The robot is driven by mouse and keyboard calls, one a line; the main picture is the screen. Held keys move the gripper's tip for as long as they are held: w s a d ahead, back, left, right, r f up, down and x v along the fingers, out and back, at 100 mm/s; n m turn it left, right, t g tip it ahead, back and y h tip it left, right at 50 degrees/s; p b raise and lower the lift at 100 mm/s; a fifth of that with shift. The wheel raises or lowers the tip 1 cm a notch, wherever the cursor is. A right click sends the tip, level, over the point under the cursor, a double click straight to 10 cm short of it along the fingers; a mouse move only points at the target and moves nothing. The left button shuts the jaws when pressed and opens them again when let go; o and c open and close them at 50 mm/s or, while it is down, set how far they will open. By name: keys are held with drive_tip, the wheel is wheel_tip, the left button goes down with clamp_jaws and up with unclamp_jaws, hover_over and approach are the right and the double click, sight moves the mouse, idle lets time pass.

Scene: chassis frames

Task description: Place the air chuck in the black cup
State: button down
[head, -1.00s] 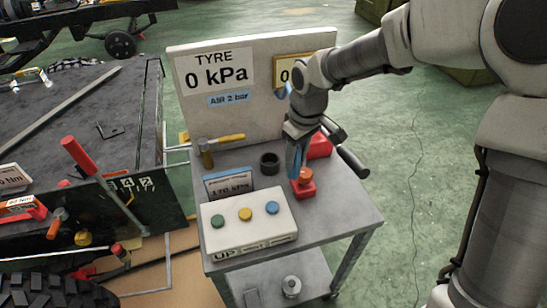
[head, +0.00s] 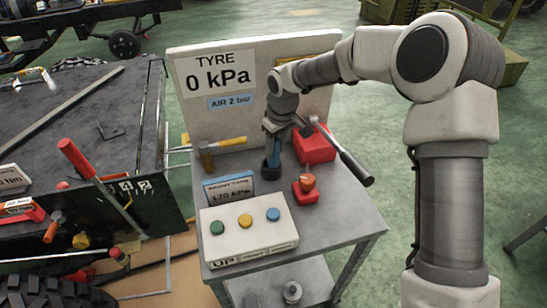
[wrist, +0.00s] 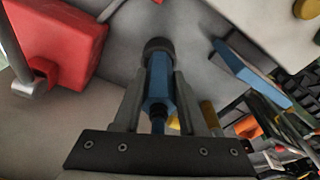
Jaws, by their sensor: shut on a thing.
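The air chuck is a blue, faceted tool with a dark tip; it shows in the head view (head: 272,151) and in the wrist view (wrist: 158,88). My gripper (head: 276,134) is shut on it and holds it upright, pointing down; the wrist view shows its two fingers (wrist: 160,80) on either side of the blue body. The black cup (head: 271,168) stands on the grey cart top, directly under the chuck. In the wrist view the cup's dark rim (wrist: 158,44) lies at the chuck's lower end. That end is hidden, so I cannot tell how deep it sits.
A red box (head: 314,148) and a red block with an orange knob (head: 306,186) are to the right. A black-handled tool (head: 352,166) sticks out there. A yellow-handled hammer (head: 222,143) lies left. A small sign (head: 229,190) and a button box (head: 246,232) are in front.

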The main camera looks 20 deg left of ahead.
sight(274, 157)
drive_tip(key=shift+w+a+f, duration=0.35)
drive_tip(key=shift+a, duration=0.05)
drive_tip(key=shift+f, duration=1.95)
drive_tip(key=shift+c, duration=2.3)
unclamp_jaws()
drive_tip(key=r, duration=0.4)
drive_tip(key=d+r, duration=0.1)
drive_tip(key=r, duration=0.3)
drive_tip(key=s+r, duration=0.1)
drive_tip(key=r, duration=0.3)
drive_tip(key=shift+d+p, duration=0.25)
drive_tip(key=shift+p, duration=0.1)
drive_tip(key=shift+d, duration=0.1)
